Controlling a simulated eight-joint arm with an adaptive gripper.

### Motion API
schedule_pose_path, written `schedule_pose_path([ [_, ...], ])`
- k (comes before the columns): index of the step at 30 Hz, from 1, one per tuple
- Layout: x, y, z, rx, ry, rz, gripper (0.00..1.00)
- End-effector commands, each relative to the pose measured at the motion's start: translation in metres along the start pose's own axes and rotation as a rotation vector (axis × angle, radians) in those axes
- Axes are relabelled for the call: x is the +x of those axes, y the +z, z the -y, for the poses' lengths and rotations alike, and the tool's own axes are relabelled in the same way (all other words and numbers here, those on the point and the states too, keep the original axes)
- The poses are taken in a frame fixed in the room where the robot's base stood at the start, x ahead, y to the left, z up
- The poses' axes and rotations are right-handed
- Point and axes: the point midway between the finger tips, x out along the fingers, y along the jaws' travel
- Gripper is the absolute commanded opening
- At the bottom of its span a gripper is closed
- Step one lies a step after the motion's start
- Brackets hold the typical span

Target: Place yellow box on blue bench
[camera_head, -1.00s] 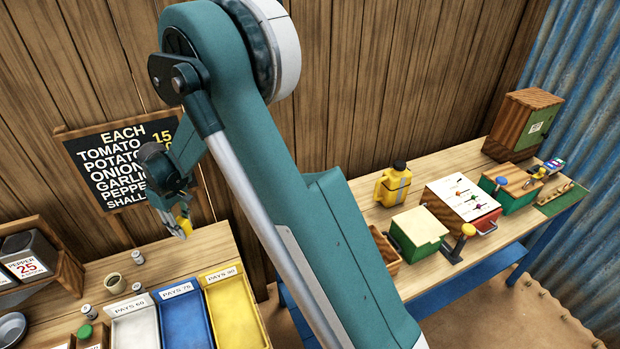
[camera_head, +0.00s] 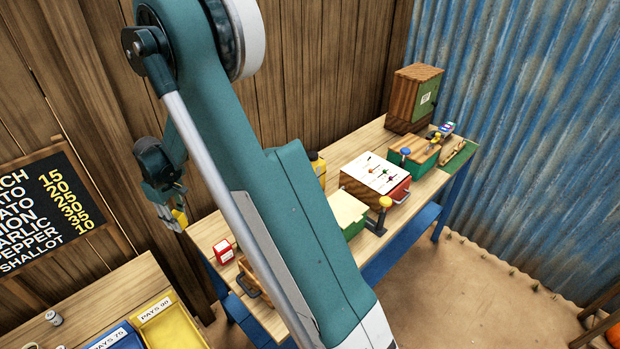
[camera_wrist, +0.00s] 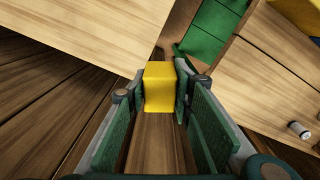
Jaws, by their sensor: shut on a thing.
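The yellow box (camera_wrist: 158,88) sits between the fingers of my gripper (camera_wrist: 160,95) in the wrist view, gripped and off any surface. In the head view my gripper (camera_head: 174,218) hangs at the near left end of the blue bench, with a bit of the yellow box (camera_head: 181,217) showing. The blue bench (camera_head: 405,244) has a pale wooden top and blue legs and lower shelf. My arm hides part of its top.
A small red-and-white box (camera_head: 223,252) stands at the bench's left end. A box with a green side (camera_head: 350,215), a white-topped box (camera_head: 375,174) and a wooden cabinet (camera_head: 414,98) stand further along. A yellow tray (camera_head: 172,328) is on the table at lower left.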

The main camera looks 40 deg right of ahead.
Motion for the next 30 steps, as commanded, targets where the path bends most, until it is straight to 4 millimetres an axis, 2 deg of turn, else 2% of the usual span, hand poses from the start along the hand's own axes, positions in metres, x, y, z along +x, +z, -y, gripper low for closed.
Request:
schedule_pose_path([
  [3, 0.000, 0.019, -0.032, 0.039, 0.000, 0.000, 0.11],
  [12, 0.000, 0.068, -0.099, 0.124, 0.000, 0.000, 0.11],
  [23, 0.000, 0.135, -0.173, 0.229, 0.000, 0.000, 0.11],
  [30, 0.000, 0.184, -0.216, 0.298, 0.001, 0.001, 0.11],
])
